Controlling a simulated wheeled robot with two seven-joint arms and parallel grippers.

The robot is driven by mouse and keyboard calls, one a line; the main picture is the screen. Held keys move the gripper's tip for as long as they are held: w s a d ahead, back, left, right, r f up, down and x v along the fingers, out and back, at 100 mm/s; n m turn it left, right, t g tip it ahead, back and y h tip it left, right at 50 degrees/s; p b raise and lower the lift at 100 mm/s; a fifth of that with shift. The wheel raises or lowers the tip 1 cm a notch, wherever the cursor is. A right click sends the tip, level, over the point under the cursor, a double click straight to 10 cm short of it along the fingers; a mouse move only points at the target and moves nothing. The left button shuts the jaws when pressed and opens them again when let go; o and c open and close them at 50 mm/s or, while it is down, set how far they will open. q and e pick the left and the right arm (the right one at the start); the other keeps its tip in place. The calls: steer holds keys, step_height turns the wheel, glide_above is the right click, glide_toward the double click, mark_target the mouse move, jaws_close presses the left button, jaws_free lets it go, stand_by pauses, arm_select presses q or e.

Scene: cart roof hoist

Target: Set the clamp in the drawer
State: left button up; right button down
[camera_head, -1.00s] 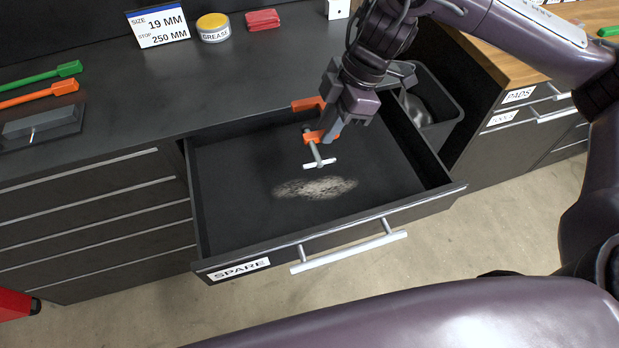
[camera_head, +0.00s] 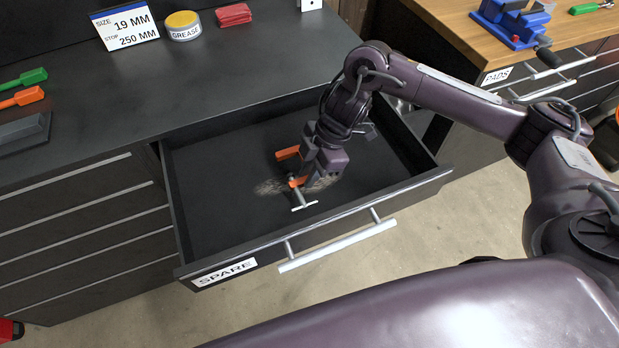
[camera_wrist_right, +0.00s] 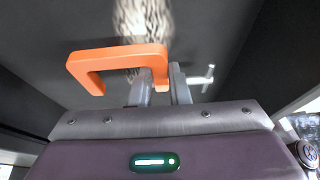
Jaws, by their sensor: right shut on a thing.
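The orange C-clamp (camera_head: 289,153) has a grey screw and a pale T-bar handle. My right gripper (camera_head: 309,172) is shut on it and holds it inside the open drawer (camera_head: 230,165), labelled SPARE. The clamp also shows in the right wrist view (camera_wrist_right: 110,58), its orange frame sticking out left of the fingers (camera_wrist_right: 162,88) and its T-bar to the right. I cannot tell whether the clamp touches the drawer floor. A pale speckled patch (camera_head: 265,188) lies on the drawer floor, partly hidden behind the clamp and gripper. My left gripper is not in view.
The dark worktop (camera_head: 190,80) behind the drawer carries a size sign (camera_head: 125,27), a grease tin (camera_head: 183,26), a red block (camera_head: 233,14) and green and orange tools at left. A wooden bench (camera_head: 450,30) with a blue vise (camera_head: 510,22) stands at right. The drawer's left part is clear.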

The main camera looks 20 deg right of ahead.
step_height(320, 180, down, 2)
steer(key=shift+f, duration=0.4)
steer(key=c, duration=1.4)
jaws_free()
steer(key=shift+f, duration=0.1)
steer(key=shift+o, duration=0.2)
